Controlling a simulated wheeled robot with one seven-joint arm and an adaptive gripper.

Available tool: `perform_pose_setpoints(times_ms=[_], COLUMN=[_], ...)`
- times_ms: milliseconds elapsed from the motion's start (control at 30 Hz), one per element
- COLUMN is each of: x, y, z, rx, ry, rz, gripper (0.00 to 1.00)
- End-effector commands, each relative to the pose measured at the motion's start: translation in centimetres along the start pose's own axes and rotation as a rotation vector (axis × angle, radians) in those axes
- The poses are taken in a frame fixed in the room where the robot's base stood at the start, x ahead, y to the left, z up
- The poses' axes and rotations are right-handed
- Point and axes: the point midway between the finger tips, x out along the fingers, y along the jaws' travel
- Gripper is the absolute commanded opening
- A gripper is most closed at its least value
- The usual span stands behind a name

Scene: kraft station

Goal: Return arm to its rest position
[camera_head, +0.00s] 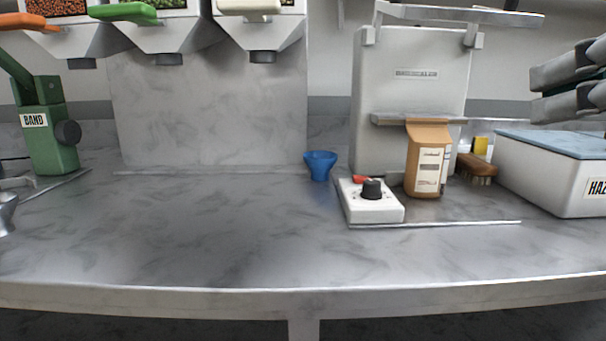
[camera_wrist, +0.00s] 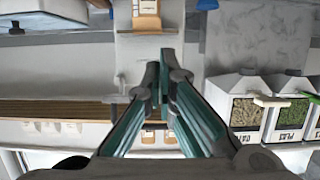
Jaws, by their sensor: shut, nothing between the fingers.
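My gripper (camera_head: 536,93) is at the right edge of the head view, raised above the white bin with the blue-grey lid. Its grey fingers point left, and the rest of my arm is out of frame. In the wrist view my gripper (camera_wrist: 164,62) shows its two teal-lined fingers drawn together with nothing between them. A brown kraft bag (camera_head: 427,162) stands upright on the counter in front of the grey-white machine, apart from my gripper. It also shows at the top of the wrist view (camera_wrist: 147,12).
The white bin (camera_head: 548,178) stands at right, below my gripper. A brush (camera_head: 478,167), white knob unit (camera_head: 370,208), blue cup (camera_head: 320,166) and grey-white machine (camera_head: 405,80) are at centre right. A green device (camera_head: 48,145) and hanging dispensers (camera_head: 168,38) are left. The front counter is clear.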

Motion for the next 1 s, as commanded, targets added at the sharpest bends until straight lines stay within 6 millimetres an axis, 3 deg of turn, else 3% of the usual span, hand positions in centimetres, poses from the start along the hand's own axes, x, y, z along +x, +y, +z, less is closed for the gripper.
perform_pose_setpoints(times_ms=[267,533,767,900,1000], x=[1.8,3.8,4.1,2.2,0.0], y=[-0.1,-0.4,-0.6,-0.6,-0.6], z=[3.5,10.1,19.5,26.1,30.0], rx=[0.006,0.018,0.032,0.039,0.041], ry=[-0.128,-0.363,-0.711,-0.987,-1.179], rz=[-0.004,-0.008,-0.002,0.011,0.026], gripper=[0.0,0.0,0.0,0.0,0.0])
